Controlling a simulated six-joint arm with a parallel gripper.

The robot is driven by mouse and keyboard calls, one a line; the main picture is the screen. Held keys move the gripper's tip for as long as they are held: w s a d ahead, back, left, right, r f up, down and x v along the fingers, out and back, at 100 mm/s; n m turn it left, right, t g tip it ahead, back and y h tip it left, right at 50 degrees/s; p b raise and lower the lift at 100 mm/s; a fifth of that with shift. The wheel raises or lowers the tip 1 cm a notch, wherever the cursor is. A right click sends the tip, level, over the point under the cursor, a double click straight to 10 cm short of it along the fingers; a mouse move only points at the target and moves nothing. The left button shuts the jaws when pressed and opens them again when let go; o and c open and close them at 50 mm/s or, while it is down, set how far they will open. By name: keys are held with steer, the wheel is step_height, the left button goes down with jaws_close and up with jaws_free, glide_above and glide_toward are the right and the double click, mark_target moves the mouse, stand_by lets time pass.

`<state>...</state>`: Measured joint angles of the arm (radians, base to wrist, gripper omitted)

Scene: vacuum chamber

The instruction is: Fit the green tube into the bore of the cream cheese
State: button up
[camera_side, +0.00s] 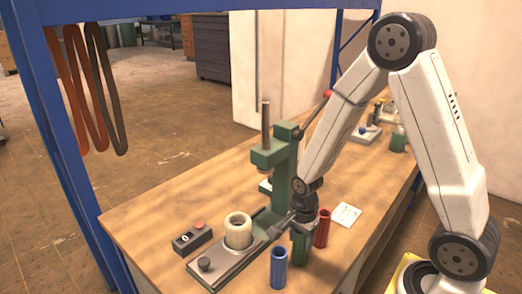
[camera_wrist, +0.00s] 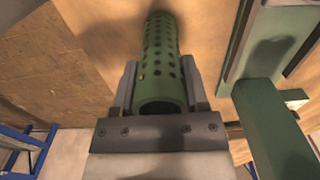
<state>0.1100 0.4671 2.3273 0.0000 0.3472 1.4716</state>
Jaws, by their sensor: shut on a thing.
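My gripper (camera_side: 301,224) points down, with its jaws on either side of the green tube (camera_side: 300,251) and shut on it. In the wrist view the green tube (camera_wrist: 160,65) is perforated with small holes, and its open near end shows between the two fingers (camera_wrist: 159,85). I cannot tell whether its lower end touches the table. The cream cheese (camera_side: 238,234) is a pale ring-shaped cylinder with an open bore on top. It stands upright on the grey base plate of a green press, left of my gripper and apart from it.
A blue tube (camera_side: 278,268) and a red tube (camera_side: 322,228) stand close to the green one. The green press (camera_side: 285,165) with its column and lever rises behind. A black control box (camera_side: 192,239) lies left of the cheese; a white card (camera_side: 346,215) lies right.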

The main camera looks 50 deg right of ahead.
steer(key=shift+r, duration=0.1)
jaws_close()
step_height(320, 180, up, 10)
stand_by(0.6)
stand_by(0.7)
step_height(320, 180, up, 14)
steer(key=w+a, duration=0.4)
steer(key=w, duration=0.4)
steer(key=w+a, duration=0.4)
steer(key=w, duration=0.3)
steer(key=shift+d+f, duration=0.15)
steer(key=shift+f, duration=1.3)
steer(key=shift+d+f, duration=0.15)
steer(key=shift+f, duration=1.25)
steer(key=shift+f, duration=0.25)
steer(key=shift+f, duration=2.65)
